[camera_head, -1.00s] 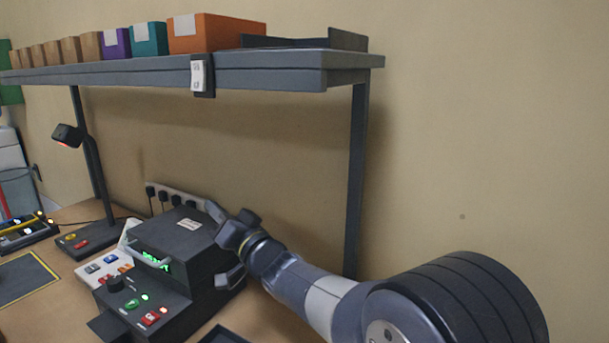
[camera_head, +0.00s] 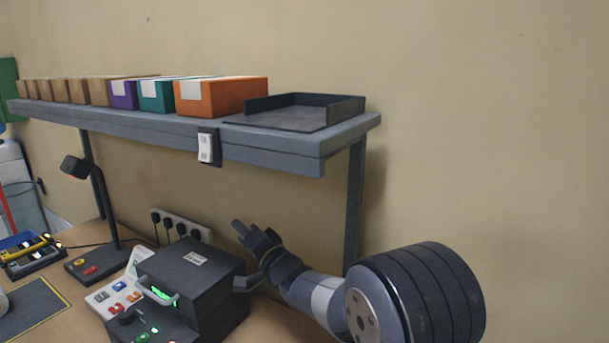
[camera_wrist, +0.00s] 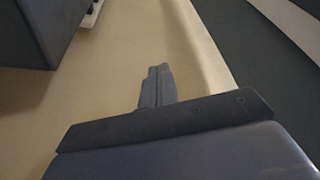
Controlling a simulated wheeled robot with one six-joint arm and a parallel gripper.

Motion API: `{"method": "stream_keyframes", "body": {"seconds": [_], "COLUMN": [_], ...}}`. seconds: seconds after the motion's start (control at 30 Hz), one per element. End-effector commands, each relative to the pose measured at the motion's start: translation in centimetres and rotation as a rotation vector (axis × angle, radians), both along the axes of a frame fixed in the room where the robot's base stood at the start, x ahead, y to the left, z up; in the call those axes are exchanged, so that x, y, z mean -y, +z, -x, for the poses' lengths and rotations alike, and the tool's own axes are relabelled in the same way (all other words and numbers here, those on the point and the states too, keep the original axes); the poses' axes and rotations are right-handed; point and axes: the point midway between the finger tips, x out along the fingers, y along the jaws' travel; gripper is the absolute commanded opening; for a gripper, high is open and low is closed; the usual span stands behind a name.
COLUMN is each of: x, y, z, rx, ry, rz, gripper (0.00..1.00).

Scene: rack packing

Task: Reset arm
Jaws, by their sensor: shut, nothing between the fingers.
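My gripper (camera_head: 243,230) is in the head view, above the right rear side of a dark box-shaped machine (camera_head: 188,272). In the wrist view my gripper (camera_wrist: 157,72) has its fingers together with nothing between them. They point along the tan wall. My arm reaches in from the lower right of the head view. The gripper looks clear of the machine and below the shelf.
A grey shelf (camera_head: 262,146) runs above, holding an orange box (camera_head: 225,97), teal and purple boxes, several brown boxes and a dark open tray (camera_head: 300,116). Its post (camera_head: 354,205) stands behind my arm. A lamp (camera_head: 104,205) and power strip (camera_head: 181,224) are left. The right wall is bare.

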Motion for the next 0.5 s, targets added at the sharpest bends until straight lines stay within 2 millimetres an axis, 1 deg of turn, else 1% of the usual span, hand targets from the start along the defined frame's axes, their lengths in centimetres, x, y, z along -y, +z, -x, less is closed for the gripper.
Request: {"method": "stream_keyframes", "body": {"seconds": [0.03,0.1,0.5], "x": [0.2,0.5,1.9], "y": [0.5,0.6,0.5], "z": [-0.4,-0.8,-3.1], "rx": [-0.018,-0.042,-0.179], "ry": [-0.001,-0.002,-0.002], "rz": [-0.008,-0.023,-0.102], "gripper": [0.00,0.00,0.00]}}
